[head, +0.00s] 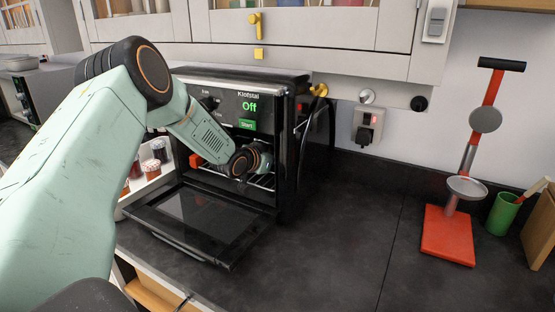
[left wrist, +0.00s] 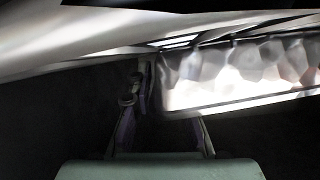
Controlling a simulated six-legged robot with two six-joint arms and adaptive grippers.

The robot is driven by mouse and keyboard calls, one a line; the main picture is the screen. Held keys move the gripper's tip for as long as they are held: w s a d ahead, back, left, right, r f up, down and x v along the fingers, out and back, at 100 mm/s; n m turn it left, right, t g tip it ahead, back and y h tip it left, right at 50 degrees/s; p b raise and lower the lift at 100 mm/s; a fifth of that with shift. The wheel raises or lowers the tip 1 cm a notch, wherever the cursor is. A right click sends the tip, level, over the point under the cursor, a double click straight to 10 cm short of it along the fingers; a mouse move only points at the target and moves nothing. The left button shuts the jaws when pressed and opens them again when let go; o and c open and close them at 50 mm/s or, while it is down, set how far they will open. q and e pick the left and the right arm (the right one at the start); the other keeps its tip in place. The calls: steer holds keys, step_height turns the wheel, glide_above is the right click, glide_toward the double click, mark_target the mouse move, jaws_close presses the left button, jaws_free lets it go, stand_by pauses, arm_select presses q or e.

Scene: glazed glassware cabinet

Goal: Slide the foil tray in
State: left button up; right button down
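The black oven (head: 292,150) stands on the counter with its door (head: 195,222) folded down and its display reading "Off". My left arm reaches over the door, and the wrist is at the oven's mouth above a wire rack (head: 262,181). A pale, slanting surface crosses the top of that view, and a bright, crinkled-looking patch lies at right. I cannot tell whether either is the foil tray. My right gripper is not in view.
Small jars (head: 159,150) stand on a white rack (head: 150,182) left of the oven. A red stand (head: 447,235) and a green cup (head: 503,214) are at right. The counter between oven and stand is clear. Wall cabinets (head: 300,28) hang above.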

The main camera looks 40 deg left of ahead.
arm_select(q)
steer(key=shift+o, duration=0.9)
steer(key=shift+s+a+r, duration=0.25)
steer(key=shift+s+a, duration=0.1)
steer(key=shift+s, duration=0.25)
steer(key=shift+w+d+f, duration=0.2)
steer(key=shift+w+d, duration=0.15)
steer(key=shift+w, duration=0.2)
steer(key=v, duration=0.6)
steer(key=shift+a, duration=0.4)
steer(key=shift+s+d+r, duration=0.25)
steer(key=shift+s, duration=0.3)
steer(key=shift+s+a+r, duration=0.1)
steer(key=shift+s+r, duration=0.15)
steer(key=shift+s, duration=0.45)
steer(key=shift+w+f, duration=0.2)
steer(key=shift+w, duration=0.15)
